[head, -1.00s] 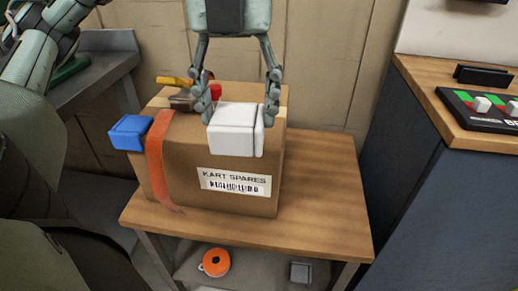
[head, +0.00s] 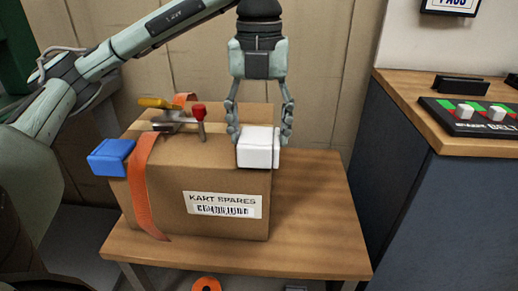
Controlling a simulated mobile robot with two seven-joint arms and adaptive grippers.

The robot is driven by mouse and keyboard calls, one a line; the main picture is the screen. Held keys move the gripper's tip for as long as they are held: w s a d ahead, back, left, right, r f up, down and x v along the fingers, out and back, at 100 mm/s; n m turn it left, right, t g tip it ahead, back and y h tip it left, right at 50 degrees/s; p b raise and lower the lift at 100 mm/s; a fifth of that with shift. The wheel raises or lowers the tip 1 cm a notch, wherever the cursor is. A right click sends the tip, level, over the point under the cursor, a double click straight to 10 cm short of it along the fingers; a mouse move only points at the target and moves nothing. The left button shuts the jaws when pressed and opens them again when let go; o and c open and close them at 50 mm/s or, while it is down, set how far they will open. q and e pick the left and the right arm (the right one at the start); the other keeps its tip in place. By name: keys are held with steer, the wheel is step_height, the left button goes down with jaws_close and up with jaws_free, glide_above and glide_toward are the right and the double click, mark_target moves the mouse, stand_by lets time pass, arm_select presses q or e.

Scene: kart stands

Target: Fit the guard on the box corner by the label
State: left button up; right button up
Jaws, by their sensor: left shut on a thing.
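A white corner guard (head: 258,149) is at the box's near right top corner, by the label. I cannot tell whether it is fully seated or slightly above the cardboard. My left gripper (head: 260,132) points down from above, its two fingers on either side of the guard, shut on it. The cardboard box (head: 160,200) stands on a wooden table. Its white "KART SPARES" label (head: 222,204) is on the front face below the guard. A blue guard (head: 110,157) sits on the near left top corner. My right gripper is out of view.
An orange strap (head: 146,185) runs over the box, with a metal buckle or clamp with a red knob (head: 198,112) on top. The table top (head: 315,215) is clear to the right. A dark cabinet (head: 420,210) with a control panel stands farther right. An orange reel (head: 206,285) is below.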

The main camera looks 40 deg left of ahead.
mark_target(259, 136)
arm_select(q)
steer(key=shift+f, duration=1.95)
steer(key=shift+f, duration=0.15)
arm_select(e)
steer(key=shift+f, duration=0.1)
arm_select(q)
steer(key=o, duration=0.8)
steer(key=shift+o, duration=0.2)
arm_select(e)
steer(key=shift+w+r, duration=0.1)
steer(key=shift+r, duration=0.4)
